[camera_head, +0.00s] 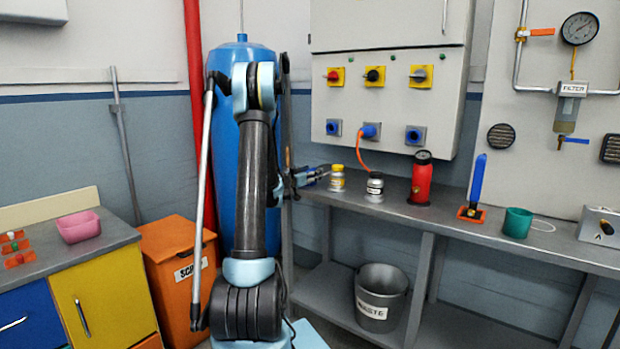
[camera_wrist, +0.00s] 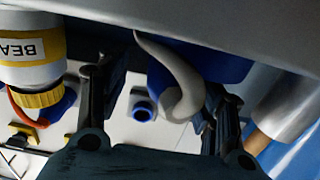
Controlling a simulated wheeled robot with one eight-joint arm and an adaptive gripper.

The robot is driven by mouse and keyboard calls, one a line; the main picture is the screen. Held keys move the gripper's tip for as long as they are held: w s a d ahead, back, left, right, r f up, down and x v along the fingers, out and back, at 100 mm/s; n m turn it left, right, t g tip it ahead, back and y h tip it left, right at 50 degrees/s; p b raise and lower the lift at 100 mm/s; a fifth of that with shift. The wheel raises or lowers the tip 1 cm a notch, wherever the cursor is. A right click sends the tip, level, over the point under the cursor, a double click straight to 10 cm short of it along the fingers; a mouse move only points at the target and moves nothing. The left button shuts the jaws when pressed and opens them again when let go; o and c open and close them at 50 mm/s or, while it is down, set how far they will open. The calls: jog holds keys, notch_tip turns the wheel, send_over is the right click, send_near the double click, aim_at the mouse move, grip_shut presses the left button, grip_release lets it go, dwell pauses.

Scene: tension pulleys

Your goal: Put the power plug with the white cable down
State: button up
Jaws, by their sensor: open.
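The power plug (camera_wrist: 215,60) is a dark blue body with a white-grey cable (camera_wrist: 182,85) curling in front of it. In the wrist view, which looks upside down, it sits against the grey bench top between the fingers of my gripper (camera_wrist: 160,92). The fingers are apart, one on each side, and do not visibly clamp it. Whether the right finger touches it I cannot tell. In the head view my gripper (camera_head: 316,174) is at the left end of the bench (camera_head: 455,222), and the plug is too small to make out there.
A yellow-capped jar (camera_head: 337,178) stands just right of my gripper; its label shows in the wrist view (camera_wrist: 30,48). A dark-capped jar (camera_head: 375,187) and red canister (camera_head: 421,180) stand farther right. A blue tank (camera_head: 222,140) is behind my arm. Wall sockets (camera_head: 333,127) are above.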

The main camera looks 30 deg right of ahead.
jog(key=s+a+r+n+g+y, duration=0.1)
jog(key=s+a, duration=0.4)
jog(key=a, duration=0.4)
jog(key=s+a+r+n+y, duration=0.1)
jog(key=s+a+y, duration=0.1)
jog(key=s+a, duration=0.55)
jog(key=s+a+f+n+g+y, duration=0.1)
jog(key=s+a+f+n+y, duration=0.3)
jog(key=s+a, duration=0.5)
jog(key=s+a+f+n+g+y, duration=0.1)
jog(key=s+a+f+n+y, duration=0.3)
jog(key=s+a, duration=0.6)
jog(key=s+a+f+n+g+y, duration=0.1)
jog(key=s+a+f+n+y, duration=0.2)
jog(key=s+a, duration=0.7)
jog(key=a+f+y, duration=0.2)
jog(key=a, duration=0.4)
jog(key=shift+s+a+f+n+g+y, duration=0.25)
jog(key=shift+a+f+n+g+y, duration=0.05)
jog(key=shift+a+f+n, duration=0.1)
